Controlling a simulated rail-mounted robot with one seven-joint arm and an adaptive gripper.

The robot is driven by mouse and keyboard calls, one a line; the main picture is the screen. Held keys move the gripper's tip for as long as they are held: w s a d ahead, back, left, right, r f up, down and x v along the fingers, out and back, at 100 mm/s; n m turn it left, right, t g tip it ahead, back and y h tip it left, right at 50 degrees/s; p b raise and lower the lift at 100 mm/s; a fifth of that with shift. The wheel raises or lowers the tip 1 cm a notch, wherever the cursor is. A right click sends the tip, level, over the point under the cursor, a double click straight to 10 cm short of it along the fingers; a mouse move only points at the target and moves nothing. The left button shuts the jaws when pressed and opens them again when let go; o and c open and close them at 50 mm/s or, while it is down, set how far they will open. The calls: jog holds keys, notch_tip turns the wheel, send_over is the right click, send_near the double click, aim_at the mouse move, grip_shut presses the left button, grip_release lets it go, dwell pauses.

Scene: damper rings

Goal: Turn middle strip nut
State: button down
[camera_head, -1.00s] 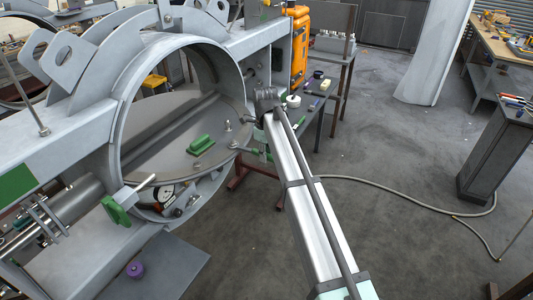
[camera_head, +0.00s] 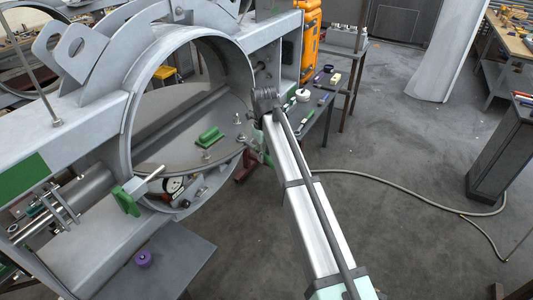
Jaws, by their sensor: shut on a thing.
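A large grey damper ring (camera_head: 131,105) holds a tilted round plate (camera_head: 165,108) with a green handle (camera_head: 209,137) on it. Small upright studs with nuts stand on the plate: one (camera_head: 206,155) is in front of the handle, another (camera_head: 237,119) near the right rim. A third, the likely middle strip nut (camera_head: 241,140), is at the right rim beside my arm's end. My gripper (camera_head: 250,142) shows only in small part there, low beside the ring's right edge and mostly behind my own arm. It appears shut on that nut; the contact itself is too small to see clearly.
A purple knob (camera_head: 144,258) is on the grey plate below. A narrow table (camera_head: 318,103) with small parts stands behind my arm.

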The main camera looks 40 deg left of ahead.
jog(key=shift+s+a+m, duration=0.3)
jog(key=shift+s+m, duration=0.2)
jog(key=shift+s, duration=0.3)
jog(key=shift+s, duration=0.1)
jog(key=shift+s+a+m, duration=0.15)
jog(key=shift+s+m, duration=0.2)
jog(key=shift+m, duration=0.05)
jog(key=shift+w, duration=0.1)
jog(key=shift+w+d+r+n, duration=0.15)
jog(key=shift+w+d+n, duration=0.1)
jog(key=shift+w+n, duration=0.4)
jog(key=shift+w+r+p, duration=0.1)
jog(key=shift+w+p, duration=0.1)
jog(key=shift+p, duration=0.2)
jog(key=shift+d, duration=0.1)
